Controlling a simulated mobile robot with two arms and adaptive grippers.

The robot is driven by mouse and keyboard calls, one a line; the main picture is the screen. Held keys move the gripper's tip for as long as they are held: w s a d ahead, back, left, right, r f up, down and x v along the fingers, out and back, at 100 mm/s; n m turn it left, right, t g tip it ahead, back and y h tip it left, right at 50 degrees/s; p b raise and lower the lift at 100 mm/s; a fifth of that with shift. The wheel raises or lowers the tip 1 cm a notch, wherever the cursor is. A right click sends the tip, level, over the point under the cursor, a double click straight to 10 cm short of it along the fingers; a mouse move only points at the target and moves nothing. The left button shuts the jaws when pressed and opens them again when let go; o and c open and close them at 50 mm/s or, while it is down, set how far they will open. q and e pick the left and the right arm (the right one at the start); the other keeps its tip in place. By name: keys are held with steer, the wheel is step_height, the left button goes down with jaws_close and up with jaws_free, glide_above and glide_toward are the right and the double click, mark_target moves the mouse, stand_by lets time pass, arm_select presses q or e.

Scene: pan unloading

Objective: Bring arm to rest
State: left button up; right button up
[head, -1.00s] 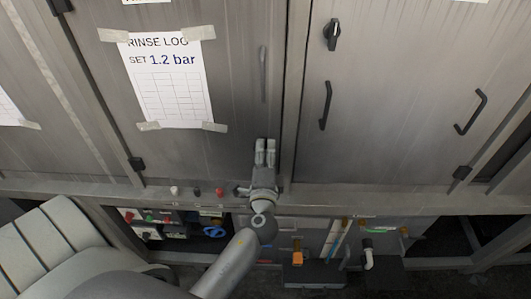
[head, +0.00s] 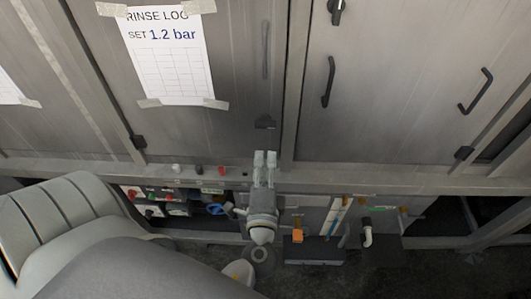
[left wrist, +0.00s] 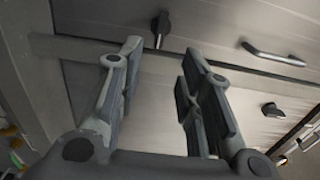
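My left gripper (head: 265,156) is in the lower middle of the head view, in front of the cabinet's lower edge, with its fingers pointing up toward the doors. In the left wrist view its two fingers (left wrist: 163,65) stand apart with nothing between them, so it is open and empty. The grey metal cabinet doors (head: 390,110) lie beyond the fingers. A dark latch (head: 265,122) shows just above the fingertips in the head view, clear of them. My right gripper is in neither view.
A taped rinse log sheet (head: 172,65) hangs on the left door. Black handles (head: 328,82) stick out from the right door. Below the doors are small knobs (head: 199,169), a blue valve wheel (head: 216,209), an orange fitting (head: 298,236) and a white pipe (head: 367,235).

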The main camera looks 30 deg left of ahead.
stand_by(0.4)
arm_select(q)
steer(key=s+d+f+g+h, duration=0.2)
steer(key=s+f, duration=0.1)
steer(key=f, duration=0.9)
steer(key=s+d+f+n+g+h, duration=0.1)
steer(key=s+d+f+g+h, duration=0.15)
steer(key=f, duration=0.85)
steer(key=s+d+f+g+h, duration=0.1)
steer(key=s+f+g+h, duration=0.2)
steer(key=f, duration=0.9)
steer(key=s+a+f+n+g+h, duration=0.1)
steer(key=s+a+f+n+g, duration=0.1)
steer(key=s+f, duration=0.7)
steer(key=s+a+f+n+g+h, duration=0.1)
steer(key=s+f+n+g, duration=0.3)
steer(key=s+f, duration=0.5)
steer(key=s+n, duration=0.2)
steer(key=s, duration=0.5)
steer(key=shift+a+g, duration=0.35)
steer(key=shift+a, duration=0.05)
steer(key=shift+s, duration=0.15)
